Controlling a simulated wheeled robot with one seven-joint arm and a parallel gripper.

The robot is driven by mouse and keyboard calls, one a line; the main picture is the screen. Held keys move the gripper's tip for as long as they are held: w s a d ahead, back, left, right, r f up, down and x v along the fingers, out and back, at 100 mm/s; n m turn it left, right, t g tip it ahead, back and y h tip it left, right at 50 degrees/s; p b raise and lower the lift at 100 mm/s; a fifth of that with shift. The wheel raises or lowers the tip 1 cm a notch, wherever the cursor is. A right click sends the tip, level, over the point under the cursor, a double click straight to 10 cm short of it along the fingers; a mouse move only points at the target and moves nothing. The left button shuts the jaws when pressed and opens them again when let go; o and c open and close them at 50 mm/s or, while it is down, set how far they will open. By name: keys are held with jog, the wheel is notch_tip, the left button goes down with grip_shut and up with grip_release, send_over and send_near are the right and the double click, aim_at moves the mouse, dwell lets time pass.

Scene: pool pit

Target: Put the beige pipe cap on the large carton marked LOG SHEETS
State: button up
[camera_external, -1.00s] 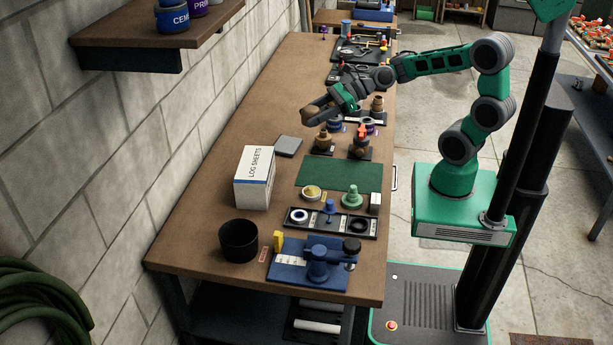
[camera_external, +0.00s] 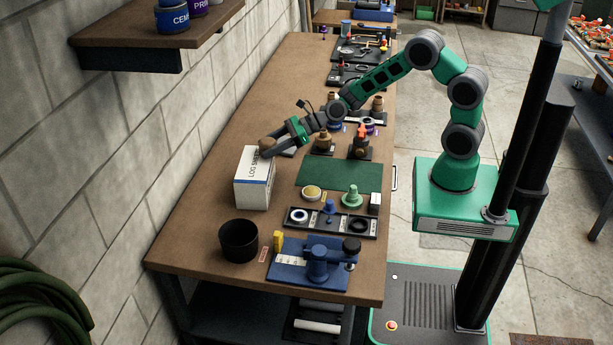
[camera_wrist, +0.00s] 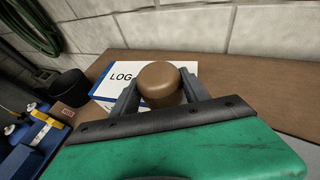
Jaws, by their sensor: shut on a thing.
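The large white carton marked LOG SHEETS (camera_external: 253,186) stands upright on the workbench near the wall. In the wrist view its top (camera_wrist: 117,78) lies behind and left of the held cap. My gripper (camera_external: 272,150) is shut on the beige pipe cap (camera_wrist: 159,82), a brownish rounded piece between the two fingers. In the external view the cap (camera_external: 266,146) is at the carton's far right top corner and overlaps it in the picture. I cannot tell whether the cap touches the carton.
A black round bin (camera_external: 239,241) stands left of a blue vise plate (camera_external: 300,279) at the bench's near end. A green mat (camera_external: 345,174) lies right of the carton. Several fittings stand on dark bases farther back. The block wall runs along the left.

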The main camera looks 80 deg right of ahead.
jog(key=shift+f, duration=0.3)
jog(key=o, duration=1.3)
jog(key=shift+o, duration=0.2)
jog(key=shift+r, duration=0.1)
jog(key=shift+r, duration=0.2)
jog(key=b+v, duration=0.1)
jog(key=v, duration=1.1)
jog(key=s+a+n+g+h, duration=0.1)
jog(key=s+a+n+g, duration=0.25)
jog(key=n, duration=0.55)
jog(key=s+a+n+g+h, duration=0.2)
jog(key=s+n, duration=0.3)
jog(key=n, duration=0.3)
jog(key=s+d+r+n+g+h, duration=0.1)
jog(key=s+d+n+g+h, duration=0.1)
jog(key=s+n, duration=1)
jog(key=shift+s+d+r+n+h, duration=0.2)
jog(key=shift+s+r+n+h, duration=0.25)
jog(key=shift+n, duration=0.45)
